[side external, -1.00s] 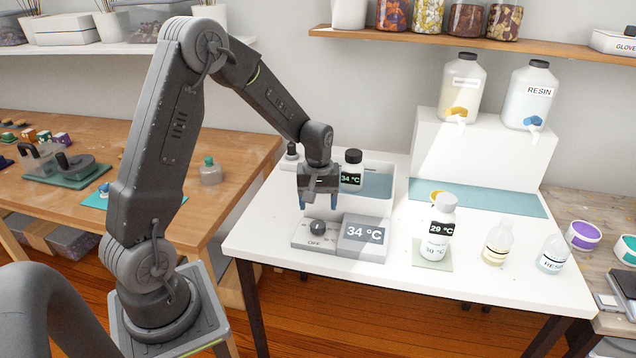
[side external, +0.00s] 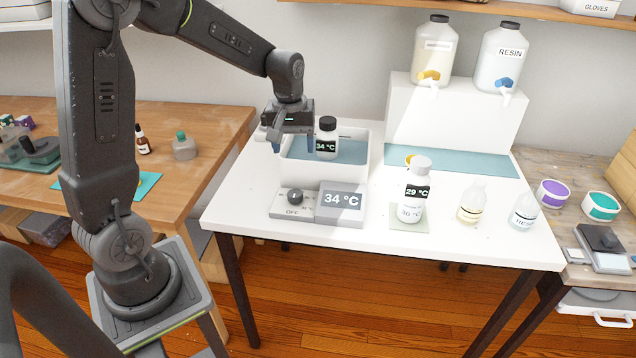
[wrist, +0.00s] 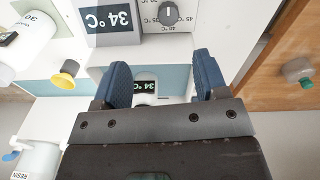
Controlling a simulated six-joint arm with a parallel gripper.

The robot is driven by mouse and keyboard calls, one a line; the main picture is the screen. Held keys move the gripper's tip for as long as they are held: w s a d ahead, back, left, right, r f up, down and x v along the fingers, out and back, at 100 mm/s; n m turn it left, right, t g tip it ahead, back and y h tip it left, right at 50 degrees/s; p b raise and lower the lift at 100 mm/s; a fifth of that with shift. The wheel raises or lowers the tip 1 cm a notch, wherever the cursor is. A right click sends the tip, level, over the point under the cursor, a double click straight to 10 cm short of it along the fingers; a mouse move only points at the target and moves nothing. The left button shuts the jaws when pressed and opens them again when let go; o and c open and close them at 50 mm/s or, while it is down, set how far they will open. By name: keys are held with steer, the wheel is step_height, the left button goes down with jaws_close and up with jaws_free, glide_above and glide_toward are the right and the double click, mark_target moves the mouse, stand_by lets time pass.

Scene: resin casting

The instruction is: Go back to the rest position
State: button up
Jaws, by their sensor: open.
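My gripper (side external: 291,141) is open and empty, above the left side of the water bath (side external: 366,158). In the wrist view its two blue fingers (wrist: 163,72) stand apart with nothing between the tips. A dark-capped bottle (side external: 327,139) with a 34 °C display stands in the bath, just right of the gripper. It partly shows between the fingers in the wrist view (wrist: 146,86). The bath's control panel in front has a dark knob (side external: 295,195) by the OFF mark and a display (side external: 342,200) reading 34 °C.
A white bottle (side external: 413,190) reading 29 °C stands on a pad, with two small clear bottles (side external: 472,204) to its right. Two large jugs (side external: 498,58) stand on a white riser behind. A wooden bench (side external: 190,190) is at left.

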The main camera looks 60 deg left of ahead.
steer(key=s+d+r+m+t, duration=0.2)
steer(key=s+d+r+m, duration=0.3)
steer(key=s+d, duration=0.2)
steer(key=s+d+r+m+t, duration=0.3)
steer(key=s+d+r+m, duration=0.2)
steer(key=s, duration=0.5)
steer(key=shift+s+d, duration=0.15)
steer(key=shift+d, duration=0.95)
